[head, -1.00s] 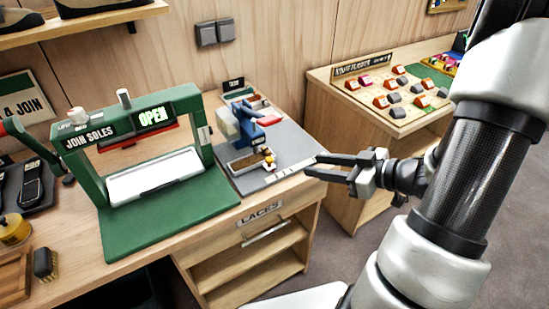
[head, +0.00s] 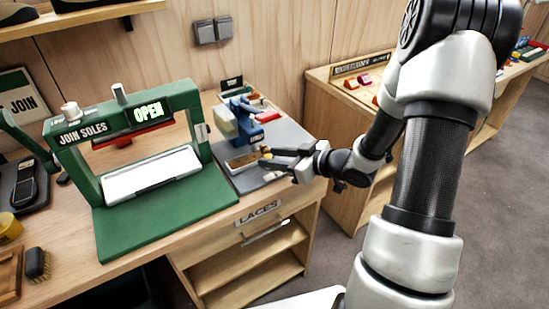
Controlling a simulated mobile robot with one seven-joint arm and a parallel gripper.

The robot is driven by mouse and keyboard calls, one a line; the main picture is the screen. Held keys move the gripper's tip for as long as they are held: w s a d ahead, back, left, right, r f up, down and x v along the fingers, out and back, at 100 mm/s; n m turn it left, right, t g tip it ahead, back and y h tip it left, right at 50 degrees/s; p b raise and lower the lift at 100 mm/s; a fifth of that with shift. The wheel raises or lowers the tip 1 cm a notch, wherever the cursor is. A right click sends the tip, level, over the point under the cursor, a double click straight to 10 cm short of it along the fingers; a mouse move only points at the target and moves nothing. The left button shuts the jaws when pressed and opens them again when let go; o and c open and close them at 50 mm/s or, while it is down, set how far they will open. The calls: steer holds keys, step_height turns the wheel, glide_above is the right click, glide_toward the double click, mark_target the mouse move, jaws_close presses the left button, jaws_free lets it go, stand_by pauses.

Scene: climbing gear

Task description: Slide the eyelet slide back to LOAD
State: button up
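The eyelet station is a grey plate (head: 290,134) on the bench with a blue press (head: 247,122) at its back. A small tan and wooden slide (head: 239,163) lies in front of the press. A small yellow-orange part (head: 266,151) shows at its right end. My gripper (head: 268,158) comes in from the right, low over the plate, with its fingertips at the right end of the slide. The fingers look parted, with the yellow part near the upper fingertip. I cannot tell whether they touch it. The LOAD marking cannot be read.
The green JOIN SOLES press (head: 168,215), with a lit OPEN sign, stands just left of the station. A LACES drawer (head: 258,213) and open shelves are below the bench edge. A second bench (head: 340,115) with coloured pieces stands at the back right.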

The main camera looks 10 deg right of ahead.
steer(key=shift+c, duration=0.5)
jaws_close()
steer(key=shift+d, duration=0.1)
steer(key=w+d+p, duration=0.1)
steer(key=d, duration=0.4)
steer(key=w+d+p, duration=0.2)
steer(key=d, duration=0.2)
steer(key=w+d+p, duration=0.1)
steer(key=d+p, duration=0.1)
steer(key=d, duration=0.3)
steer(key=shift+w+d, duration=0.35)
steer(key=shift+o, duration=0.5)
jaws_free()
steer(key=shift+d, duration=0.1)
